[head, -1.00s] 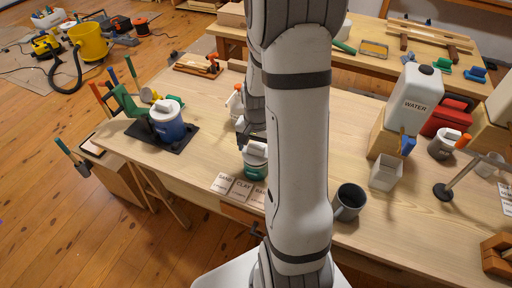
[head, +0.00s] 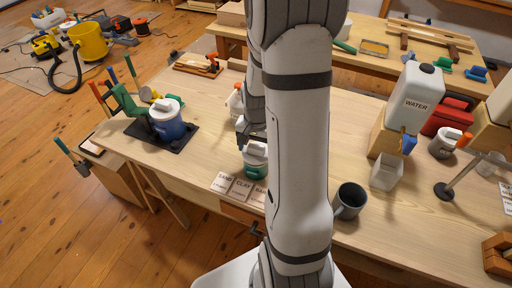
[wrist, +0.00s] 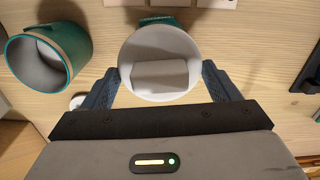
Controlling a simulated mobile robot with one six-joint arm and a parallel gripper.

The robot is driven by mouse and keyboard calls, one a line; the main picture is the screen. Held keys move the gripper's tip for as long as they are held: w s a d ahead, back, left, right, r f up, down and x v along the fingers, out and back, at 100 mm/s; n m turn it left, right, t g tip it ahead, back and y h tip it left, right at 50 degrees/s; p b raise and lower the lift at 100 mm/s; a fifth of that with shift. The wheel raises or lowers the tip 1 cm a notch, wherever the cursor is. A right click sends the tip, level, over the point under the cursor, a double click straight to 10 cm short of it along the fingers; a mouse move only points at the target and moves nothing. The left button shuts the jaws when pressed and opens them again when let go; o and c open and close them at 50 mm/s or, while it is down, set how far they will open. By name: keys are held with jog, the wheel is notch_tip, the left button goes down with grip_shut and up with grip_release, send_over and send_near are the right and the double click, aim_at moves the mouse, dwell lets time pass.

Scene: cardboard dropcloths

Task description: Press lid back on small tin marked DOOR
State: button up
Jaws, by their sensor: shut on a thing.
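In the wrist view my gripper (wrist: 165,85) is shut on a round pale lid (wrist: 138,52) with a raised block on top, one finger at each side. A strip of teal tin (wrist: 158,20) shows past the lid's far edge. In the head view the small teal tin (head: 255,171) stands upright near the table's front edge, below my gripper (head: 252,138). The lid is over the tin; I cannot tell whether it is fully seated. No DOOR marking is readable.
An open teal container (wrist: 78,45) with a grey inside is beside the lid in the wrist view. Cards (head: 240,188) lie in front of the tin. A blue-and-white pot (head: 168,125) stands left, a dark mug (head: 349,201) right. Bare table lies between the pot and tin.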

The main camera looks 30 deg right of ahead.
jog(key=o, duration=0.9)
jog(key=shift+c, duration=0.2)
jog(key=shift+r, duration=0.1)
jog(key=shift+r+p, duration=2.55)
jog(key=shift+r, duration=0.9)
jog(key=shift+c, duration=0.6)
grip_shut()
